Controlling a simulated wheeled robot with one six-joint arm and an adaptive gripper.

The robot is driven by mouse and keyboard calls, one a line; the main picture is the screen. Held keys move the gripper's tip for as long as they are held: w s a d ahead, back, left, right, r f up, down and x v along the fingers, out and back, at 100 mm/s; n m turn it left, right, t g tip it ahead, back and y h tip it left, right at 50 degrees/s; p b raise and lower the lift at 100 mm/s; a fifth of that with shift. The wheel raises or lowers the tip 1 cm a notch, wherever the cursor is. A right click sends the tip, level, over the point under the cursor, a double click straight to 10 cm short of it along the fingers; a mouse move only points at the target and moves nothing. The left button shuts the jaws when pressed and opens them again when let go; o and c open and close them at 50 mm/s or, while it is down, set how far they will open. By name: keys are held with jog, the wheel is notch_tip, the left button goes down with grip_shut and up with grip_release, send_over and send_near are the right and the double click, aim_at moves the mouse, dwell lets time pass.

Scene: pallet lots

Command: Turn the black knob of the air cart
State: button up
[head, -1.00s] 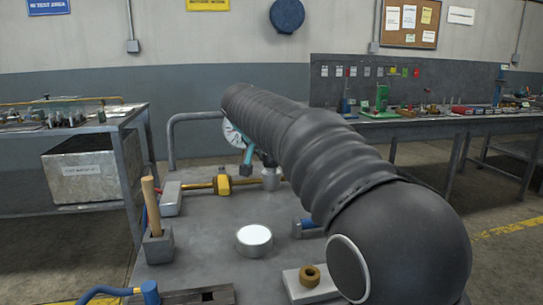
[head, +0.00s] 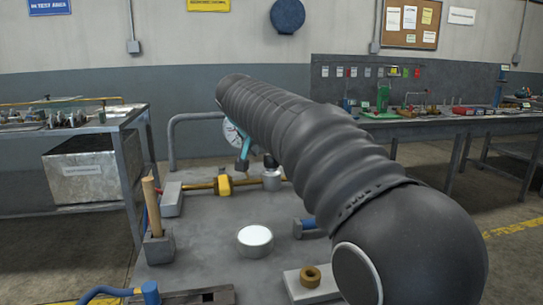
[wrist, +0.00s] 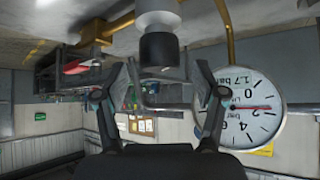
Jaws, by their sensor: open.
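The black knob (wrist: 158,50) sits on a pale round fitting in the wrist view, which looks upside down. My gripper (wrist: 162,74) is open, with one dark finger on each side below the knob. The knob lies in line with the gap, and I see no finger touching it. In the head view the black knob (head: 271,160) tops a grey fitting at the back of the air cart (head: 195,245). My gripper (head: 243,166) shows there only in part, left of the knob. My arm hides the rest of it.
A pressure gauge (wrist: 240,108) stands close beside the right finger in the wrist view. A brass pipe with a yellow valve (head: 224,186) leads to the fitting. A white-topped cylinder (head: 255,238), a block with a wooden handle (head: 152,205) and a brass ring (head: 310,275) stand nearer.

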jog(key=v, duration=0.9)
jog(key=shift+r, duration=0.1)
